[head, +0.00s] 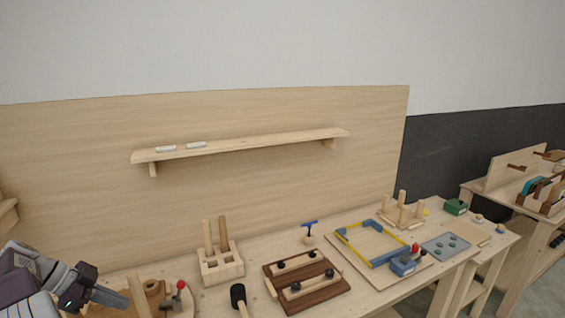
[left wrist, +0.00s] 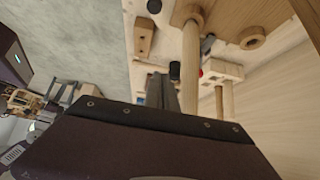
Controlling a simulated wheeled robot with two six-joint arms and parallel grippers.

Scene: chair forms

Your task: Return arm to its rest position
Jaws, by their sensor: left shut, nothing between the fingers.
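My left gripper (head: 115,299) is at the lower left of the head view, its fingers pointing right over the left end of the workbench (head: 255,300). Its fingers are together with nothing between them. In the left wrist view the closed fingers (left wrist: 163,92) show beyond the dark gripper body, close to a wooden peg (left wrist: 190,50); I cannot tell whether they touch it. My right gripper is in neither view.
A wooden block with upright pegs (head: 221,262), a dark wood form (head: 322,295) and a blue-and-yellow frame (head: 350,246) lie further right. A shelf (head: 240,146) is on the back panel.

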